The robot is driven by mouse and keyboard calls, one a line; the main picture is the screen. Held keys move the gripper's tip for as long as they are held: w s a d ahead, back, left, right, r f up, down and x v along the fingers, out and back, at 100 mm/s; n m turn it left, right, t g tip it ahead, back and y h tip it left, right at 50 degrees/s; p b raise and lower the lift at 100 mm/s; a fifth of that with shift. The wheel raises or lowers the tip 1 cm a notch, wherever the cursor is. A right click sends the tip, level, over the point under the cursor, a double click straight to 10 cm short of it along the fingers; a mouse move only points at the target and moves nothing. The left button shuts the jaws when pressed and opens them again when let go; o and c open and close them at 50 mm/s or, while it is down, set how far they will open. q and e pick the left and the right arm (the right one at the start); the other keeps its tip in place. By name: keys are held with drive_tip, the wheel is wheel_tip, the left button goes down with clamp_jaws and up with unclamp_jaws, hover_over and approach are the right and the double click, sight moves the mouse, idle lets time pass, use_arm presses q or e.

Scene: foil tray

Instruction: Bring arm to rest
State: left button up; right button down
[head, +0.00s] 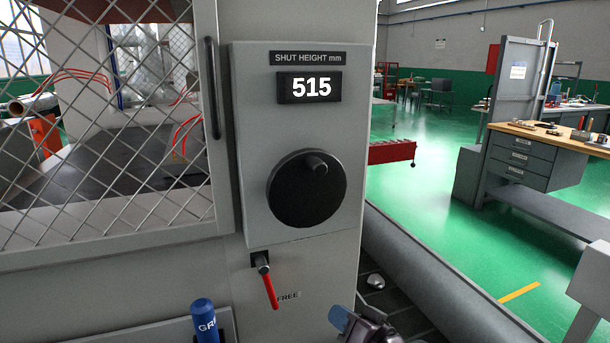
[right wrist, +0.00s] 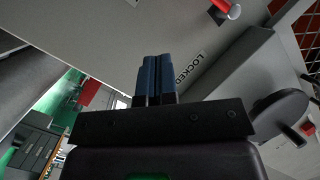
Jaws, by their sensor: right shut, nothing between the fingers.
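My right gripper (head: 341,318) shows at the bottom of the head view, below and to the right of a red lever (head: 269,288). In the right wrist view its blue fingers (right wrist: 153,78) are together with nothing between them. The lever hangs down on the machine front, its tip beside the word FREE. Its red end (right wrist: 228,10) shows at the top of the right wrist view, apart from the fingers. A LOCKED label (right wrist: 189,70) is near the fingers in that view. My left gripper is not in view.
A mesh guard (head: 110,190) stands at left. A blue cylinder (head: 204,315) is at the bottom. Green floor (head: 450,240) lies open at right, before a workbench (head: 540,140).

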use_arm(q)
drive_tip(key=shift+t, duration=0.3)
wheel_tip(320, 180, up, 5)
drive_tip(key=p, duration=0.5)
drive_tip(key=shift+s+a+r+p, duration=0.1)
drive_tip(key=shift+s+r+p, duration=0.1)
drive_tip(key=shift+p, duration=0.2)
use_arm(e)
drive_tip(key=s+d+f+h, duration=0.3)
drive_tip(key=s+d, duration=0.3)
drive_tip(key=s, duration=0.5)
drive_tip(key=s+d+f+g+h, duration=0.1)
drive_tip(key=s+d+f+h, duration=0.3)
drive_tip(key=s, duration=0.7)
drive_tip(key=s+d+f+n+h, duration=0.1)
drive_tip(key=s+d+f+h, duration=0.2)
drive_tip(key=s+d+f, duration=0.3)
drive_tip(key=s+d, duration=0.4)
drive_tip(key=s, duration=0.2)
drive_tip(key=shift+f+g+h, duration=0.15)
drive_tip(key=shift+g+h, duration=0.15)
drive_tip(key=shift+h, duration=0.1)
